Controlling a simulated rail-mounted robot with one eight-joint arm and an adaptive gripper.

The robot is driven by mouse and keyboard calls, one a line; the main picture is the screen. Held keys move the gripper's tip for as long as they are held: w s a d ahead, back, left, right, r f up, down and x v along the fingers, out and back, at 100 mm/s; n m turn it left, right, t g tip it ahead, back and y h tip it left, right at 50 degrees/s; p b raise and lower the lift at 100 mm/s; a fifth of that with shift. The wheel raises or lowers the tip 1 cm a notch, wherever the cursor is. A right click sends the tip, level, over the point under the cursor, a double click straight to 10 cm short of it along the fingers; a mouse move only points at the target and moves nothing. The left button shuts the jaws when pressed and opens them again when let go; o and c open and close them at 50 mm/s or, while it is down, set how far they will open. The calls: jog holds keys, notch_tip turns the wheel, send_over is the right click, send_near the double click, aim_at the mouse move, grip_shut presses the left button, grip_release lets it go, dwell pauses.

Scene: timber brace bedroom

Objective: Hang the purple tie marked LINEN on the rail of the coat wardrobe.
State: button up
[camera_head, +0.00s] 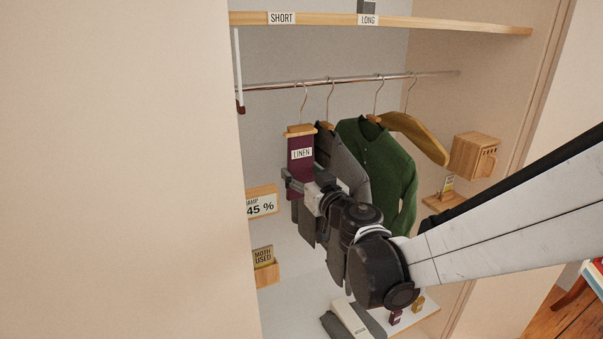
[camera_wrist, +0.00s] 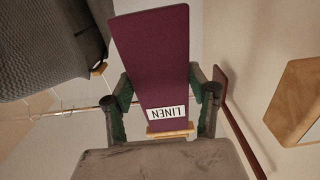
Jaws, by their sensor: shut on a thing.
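The purple tie marked LINEN (camera_head: 300,143) hangs from a small wooden hanger bar (camera_head: 300,130) with a metal hook. It is upright in the head view, at the left of the wardrobe. My gripper (camera_head: 300,184) is shut on the tie below its label. In the wrist view the tie (camera_wrist: 155,60) appears upside down between the two fingers of my gripper (camera_wrist: 162,95). The hook's top meets the wardrobe rail (camera_head: 350,79) in the head view; I cannot tell whether it rests on the rail.
A grey garment (camera_head: 338,155) hangs just right of the tie, then a green shirt (camera_head: 385,160) and a mustard-coloured hanger (camera_head: 418,135). A shelf (camera_head: 400,20) with SHORT and LONG labels is above the rail.

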jog(key=f+x, duration=0.1)
jog(key=x, duration=1.5)
jog(key=shift+w+a+f, duration=0.2)
jog(key=shift+w+f, duration=0.1)
jog(key=shift+f, duration=0.1)
dwell(0.9)
jog(key=o, duration=1.3)
jog(key=shift+c, duration=0.2)
jog(key=shift+s, duration=0.1)
